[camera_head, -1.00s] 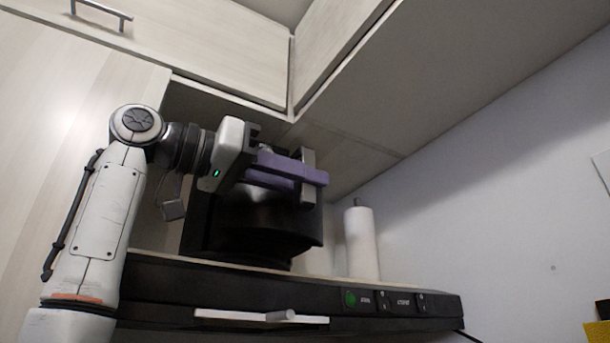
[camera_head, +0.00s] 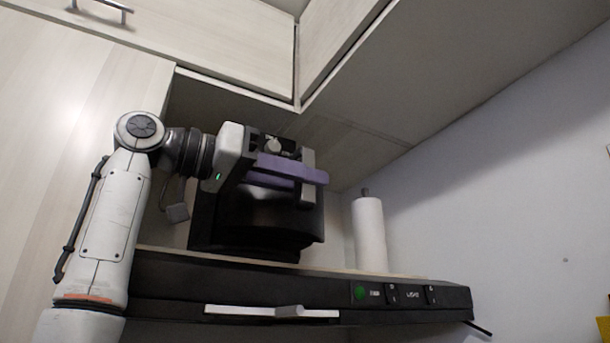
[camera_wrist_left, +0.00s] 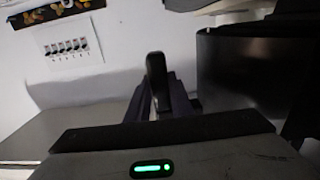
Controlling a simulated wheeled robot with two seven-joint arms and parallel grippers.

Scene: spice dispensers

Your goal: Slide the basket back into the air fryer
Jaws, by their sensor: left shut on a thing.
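The black air fryer (camera_head: 222,225) stands on the counter in the head view, behind my left forearm. The basket's upright handle (camera_head: 307,193) shows as a grey bar at its front right; its dark end (camera_wrist_left: 156,70) also shows in the left wrist view. My left gripper (camera_head: 308,174), with purple fingers, is shut on this handle. A dark rounded body (camera_wrist_left: 245,75) stands beside the fingers in the wrist view; I cannot tell whether it is basket or fryer. The gripper hides the fryer's upper part, so how far the basket is in cannot be told. My right gripper is not in view.
A white paper roll (camera_head: 369,235) stands on the counter right of the fryer. Cabinets (camera_head: 215,45) hang close above. A black front panel (camera_head: 340,290) with a light handle bar (camera_head: 255,312) runs below the counter edge. A wall is at the right.

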